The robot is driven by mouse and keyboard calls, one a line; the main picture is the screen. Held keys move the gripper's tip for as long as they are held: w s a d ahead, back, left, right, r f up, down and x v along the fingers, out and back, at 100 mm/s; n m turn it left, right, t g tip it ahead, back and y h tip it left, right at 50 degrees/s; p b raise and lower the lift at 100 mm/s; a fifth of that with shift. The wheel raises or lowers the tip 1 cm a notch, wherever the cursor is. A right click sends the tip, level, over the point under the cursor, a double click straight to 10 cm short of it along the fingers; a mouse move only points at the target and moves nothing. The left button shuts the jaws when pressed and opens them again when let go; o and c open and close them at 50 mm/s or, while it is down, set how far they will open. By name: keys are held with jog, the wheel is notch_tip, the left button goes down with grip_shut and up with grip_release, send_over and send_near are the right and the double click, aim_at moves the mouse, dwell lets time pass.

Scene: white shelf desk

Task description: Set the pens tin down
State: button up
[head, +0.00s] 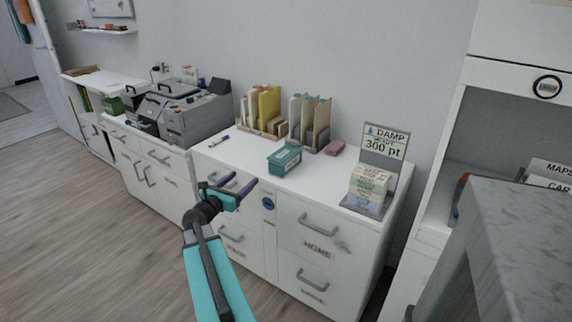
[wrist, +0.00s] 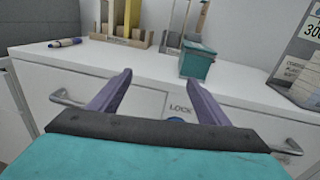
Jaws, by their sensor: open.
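The pens tin, a teal box with a label on its lid (head: 285,158), stands upright on the white desk top (head: 243,152) near its front edge. It also shows in the wrist view (wrist: 197,62), beyond and a little right of centre between my fingers. My gripper (head: 237,187), with purple fingers, is open and empty in front of the desk's drawers. It is apart from the tin, to its left and nearer to me in the head view. In the wrist view my gripper's fingers (wrist: 168,98) are spread wide with nothing between them.
A blue pen (head: 218,141) lies left of the tin. Files in holders (head: 265,110) stand behind it, with a pink block (head: 335,147) to the right. A card stand (head: 384,150) stands at the right end and grey machines (head: 195,118) at the left. Drawer handles (head: 318,227) stick out.

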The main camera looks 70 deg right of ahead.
jog(key=m+g, duration=0.2)
send_near(274, 165)
jog(key=x, duration=0.4)
jog(key=shift+d+r, duration=0.1)
jog(key=shift+r, duration=0.1)
jog(key=x, duration=0.8)
jog(key=shift+f, duration=0.1)
jog(key=shift+s+d, duration=0.1)
jog(key=shift+d, duration=0.2)
jog(key=shift+d, duration=0.1)
jog(key=shift+s+f+x, duration=0.1)
jog(key=shift+x, duration=1.15)
jog(key=shift+s+f+x, duration=0.1)
jog(key=shift+f+x, duration=0.05)
jog(key=shift+x, duration=1.1)
